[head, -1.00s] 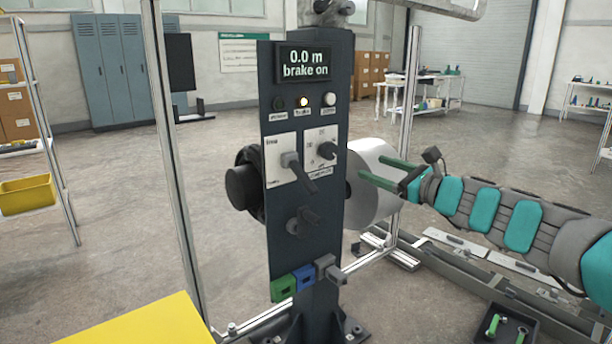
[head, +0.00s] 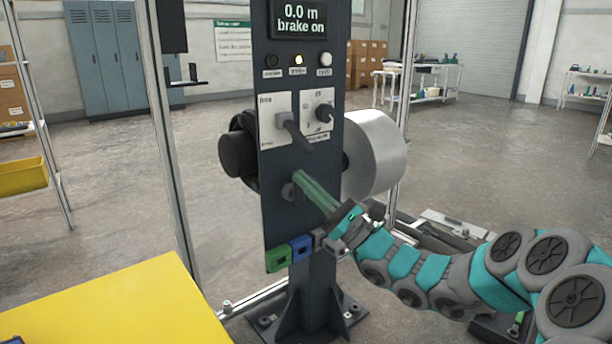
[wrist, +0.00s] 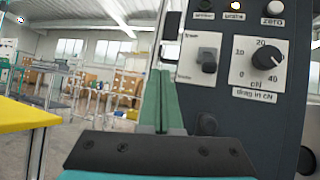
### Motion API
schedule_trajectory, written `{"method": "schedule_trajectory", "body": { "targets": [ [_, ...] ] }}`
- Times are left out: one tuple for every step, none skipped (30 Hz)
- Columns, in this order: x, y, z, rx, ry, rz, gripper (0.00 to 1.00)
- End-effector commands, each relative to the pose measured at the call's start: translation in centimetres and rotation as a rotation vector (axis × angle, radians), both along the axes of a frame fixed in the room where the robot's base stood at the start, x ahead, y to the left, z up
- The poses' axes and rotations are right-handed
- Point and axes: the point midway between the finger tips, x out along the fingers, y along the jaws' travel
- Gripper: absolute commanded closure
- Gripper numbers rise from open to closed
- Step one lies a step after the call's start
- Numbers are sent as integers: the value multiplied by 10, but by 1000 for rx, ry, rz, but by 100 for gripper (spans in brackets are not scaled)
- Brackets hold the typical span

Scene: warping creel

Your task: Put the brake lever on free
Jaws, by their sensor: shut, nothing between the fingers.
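The brake lever (head: 296,134) is a grey lever on a white plate with "free" at the top, on the dark control post; its handle slants down and out. It also shows in the wrist view (wrist: 208,62), right of the fingers. The display (head: 299,19) reads "0.0 m brake on". My gripper (head: 298,175) has green fingers, shut and empty, in front of the post below the lever and apart from it. In the wrist view, the fingertips (wrist: 160,72) stand left of the lever plate.
Right of the lever is a drag dial (head: 323,112); lamps and a button (head: 325,59) are above it. A silver roll (head: 378,152) is behind the post. Green and blue blocks (head: 301,248) are at the post's lower front. A yellow surface (head: 120,310) is at lower left.

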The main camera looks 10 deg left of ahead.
Motion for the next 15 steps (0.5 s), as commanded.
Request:
{"method": "schedule_trajectory", "body": {
  "targets": [
    [6, -5, -19, 43, 10, -36, 100],
    [9, -10, -24, 70, 8, -62, 100],
    [13, -15, -30, 97, 6, -99, 100],
    [16, -19, -33, 114, 2, -124, 100],
    [19, -24, -37, 133, -1, -149, 100],
    [23, -29, -41, 148, -1, -181, 100],
    [25, -32, -45, 158, -2, -201, 100],
    [27, -35, -48, 167, -3, -219, 100],
    [29, -38, -51, 176, -5, -240, 100],
    [30, -41, -53, 180, -4, -252, 100],
    [31, -42, -55, 183, -5, -262, 100],
    [32, -44, -57, 186, -5, -274, 100],
    [33, -45, -57, 188, -6, -279, 100],
    [33, -46, -57, 190, -6, -283, 100],
    [34, -46, -57, 191, -6, -286, 100]
  ]
}}
